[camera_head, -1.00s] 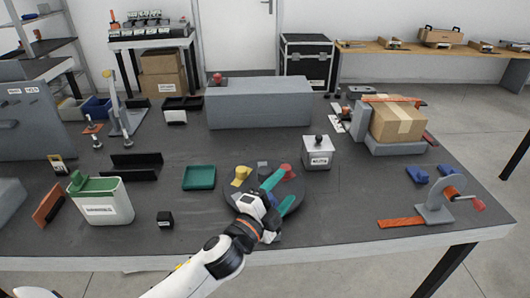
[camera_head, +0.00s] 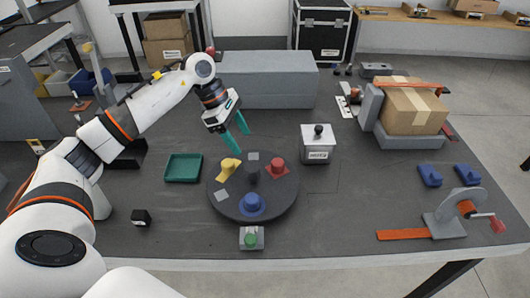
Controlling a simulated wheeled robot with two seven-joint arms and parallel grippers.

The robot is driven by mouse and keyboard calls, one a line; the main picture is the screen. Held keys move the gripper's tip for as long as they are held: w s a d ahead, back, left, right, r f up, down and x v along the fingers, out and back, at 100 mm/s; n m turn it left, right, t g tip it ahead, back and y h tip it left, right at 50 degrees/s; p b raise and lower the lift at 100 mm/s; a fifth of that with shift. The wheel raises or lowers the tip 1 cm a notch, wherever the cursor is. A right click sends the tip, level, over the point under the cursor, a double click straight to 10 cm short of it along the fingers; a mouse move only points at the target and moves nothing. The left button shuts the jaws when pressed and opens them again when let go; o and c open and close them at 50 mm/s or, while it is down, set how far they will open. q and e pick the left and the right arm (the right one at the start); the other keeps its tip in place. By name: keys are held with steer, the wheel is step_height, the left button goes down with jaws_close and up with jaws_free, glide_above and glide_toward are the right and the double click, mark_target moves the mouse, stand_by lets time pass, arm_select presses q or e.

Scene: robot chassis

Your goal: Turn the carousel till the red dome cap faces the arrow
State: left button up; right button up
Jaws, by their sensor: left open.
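The carousel (camera_head: 237,204) is a dark round turntable near the table's front edge. On it, the red dome cap (camera_head: 277,168) sits at the back right, a yellow piece (camera_head: 230,167) at the back left and a blue piece (camera_head: 252,204) at the front. Grey square pads and a dark central knob (camera_head: 252,172) also show. A small grey block with a green top (camera_head: 250,239) stands at its front rim; I cannot make out an arrow shape. My left gripper (camera_head: 242,143) is open and empty, its teal fingers above and behind the carousel's back left. My right gripper is out of view.
A grey lidded box with a black knob (camera_head: 318,146) stands right of the carousel and a green tray (camera_head: 183,167) left of it. A long grey block (camera_head: 268,82) lies behind. A cardboard box (camera_head: 413,109) and a crank stand (camera_head: 447,216) are at right.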

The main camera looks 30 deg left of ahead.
mark_target(252, 166)
arm_select(q)
steer(key=x, duration=0.3)
steer(key=p+x, duration=0.1)
steer(key=x, duration=0.3)
steer(key=s+a+p+x, duration=0.1)
steer(key=x, duration=0.2)
steer(key=shift+d+f, duration=0.1)
steer(key=shift+f, duration=0.3)
steer(key=shift+w+d+f+y, duration=0.1)
steer(key=shift+w+f+y, duration=0.05)
steer(key=shift+f+y, duration=0.15)
steer(key=c, duration=1.3)
steer(key=shift+c, duration=0.2)
